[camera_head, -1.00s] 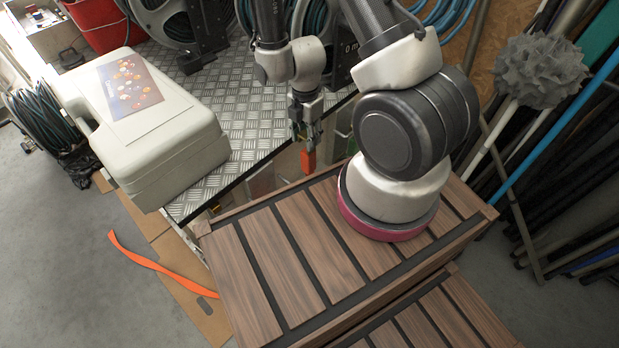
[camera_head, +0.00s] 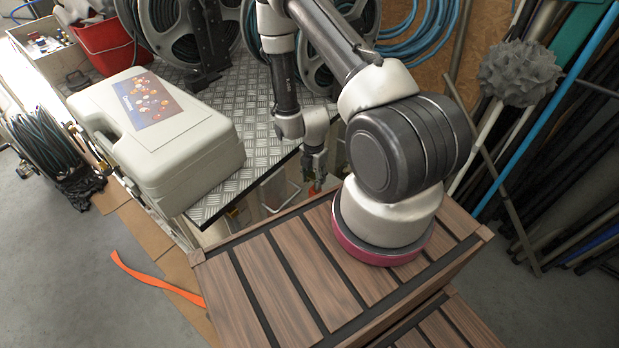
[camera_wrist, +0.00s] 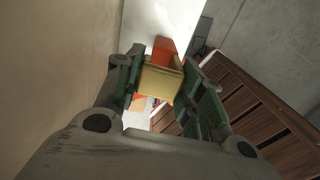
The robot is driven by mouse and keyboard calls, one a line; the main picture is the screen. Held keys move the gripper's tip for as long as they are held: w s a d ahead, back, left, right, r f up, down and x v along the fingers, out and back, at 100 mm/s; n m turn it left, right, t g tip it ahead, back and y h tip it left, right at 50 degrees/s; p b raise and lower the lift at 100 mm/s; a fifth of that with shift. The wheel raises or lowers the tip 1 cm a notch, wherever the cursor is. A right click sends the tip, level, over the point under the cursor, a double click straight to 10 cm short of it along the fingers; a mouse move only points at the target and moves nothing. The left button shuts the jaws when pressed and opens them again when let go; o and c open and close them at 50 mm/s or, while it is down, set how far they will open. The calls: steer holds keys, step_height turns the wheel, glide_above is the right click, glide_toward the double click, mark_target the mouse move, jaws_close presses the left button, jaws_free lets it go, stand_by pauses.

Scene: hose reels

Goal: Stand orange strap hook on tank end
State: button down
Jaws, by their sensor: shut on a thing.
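My gripper (camera_head: 315,172) hangs low beyond the slatted wooden crate, at the front edge of the metal-topped bench. In the wrist view its fingers (camera_wrist: 165,78) are shut on a tan-yellow block-like piece (camera_wrist: 160,84). Orange shows just beyond and below this piece, and I take it all as the orange strap hook (camera_wrist: 164,48). Its lower end and any contact there are hidden. In the head view the hook is hardly visible now. I cannot pick out the tank end for certain; a pale plain surface (camera_wrist: 55,70) fills the left of the wrist view.
The crate (camera_head: 245,285) stands close in front of the gripper. A pale case (camera_head: 170,150) rests on the checker-plate bench (camera_head: 252,150), with hose reels (camera_head: 165,25) behind. Poles lean at right.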

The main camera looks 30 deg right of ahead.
steer(key=c, duration=1.2)
jaws_free()
steer(key=shift+o, duration=0.2)
step_height(320, 180, up, 8)
steer(key=shift+w+f, duration=0.1)
steer(key=shift+f, duration=0.1)
